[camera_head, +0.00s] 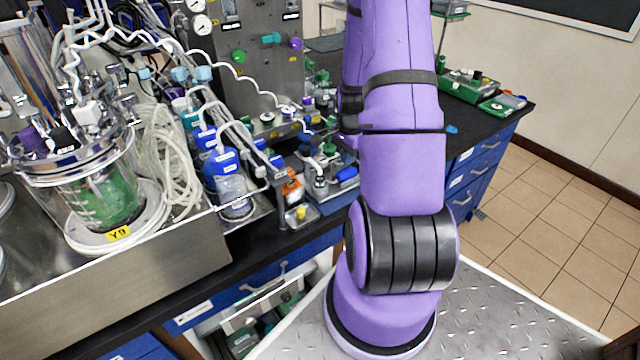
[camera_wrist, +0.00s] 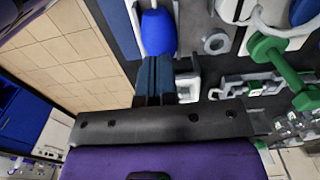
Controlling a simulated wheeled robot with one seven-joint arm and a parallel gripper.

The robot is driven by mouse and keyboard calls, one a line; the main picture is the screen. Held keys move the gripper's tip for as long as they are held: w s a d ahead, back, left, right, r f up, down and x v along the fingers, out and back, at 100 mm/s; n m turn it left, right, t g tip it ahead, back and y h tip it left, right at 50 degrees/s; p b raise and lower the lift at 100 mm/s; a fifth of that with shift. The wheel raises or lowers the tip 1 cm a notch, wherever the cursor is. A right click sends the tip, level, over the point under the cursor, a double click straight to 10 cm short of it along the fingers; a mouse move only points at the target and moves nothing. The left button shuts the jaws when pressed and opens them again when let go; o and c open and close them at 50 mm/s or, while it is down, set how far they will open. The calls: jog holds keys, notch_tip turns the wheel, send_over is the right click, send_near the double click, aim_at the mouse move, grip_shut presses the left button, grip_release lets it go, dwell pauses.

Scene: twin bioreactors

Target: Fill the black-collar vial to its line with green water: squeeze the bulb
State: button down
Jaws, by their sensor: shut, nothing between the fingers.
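My gripper (camera_wrist: 155,82) shows in the wrist view with its dark blue fingers together and nothing between them. A blue bulb (camera_wrist: 158,32) lies just beyond the fingertips; I cannot tell whether they touch it. In the head view a blue bulb-like piece (camera_head: 347,175) sits on the bench beside my purple arm, and my gripper is hidden there. A small clear vial with a dark top (camera_head: 320,181) stands left of it; I cannot make out its line or its contents. Green liquid fills the lower part of the glass vessel (camera_head: 108,203) at the left, labelled Y9.
Blue-capped bottles (camera_head: 228,165), tubing (camera_head: 165,150) and an orange-topped piece (camera_head: 291,188) crowd the bench left of my arm. A steel panel (camera_head: 245,70) stands behind. In the wrist view a green fitting (camera_wrist: 275,55) and a pale ring (camera_wrist: 216,43) lie right of the fingers.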

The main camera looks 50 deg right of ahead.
aim_at(347, 169)
jog(key=shift+f, duration=0.2)
jog(key=shift+f, duration=1.65)
dwell(1.2)
jog(key=shift+r, duration=1.85)
jog(key=shift+r, duration=0.1)
jog(key=shift+r, duration=2.4)
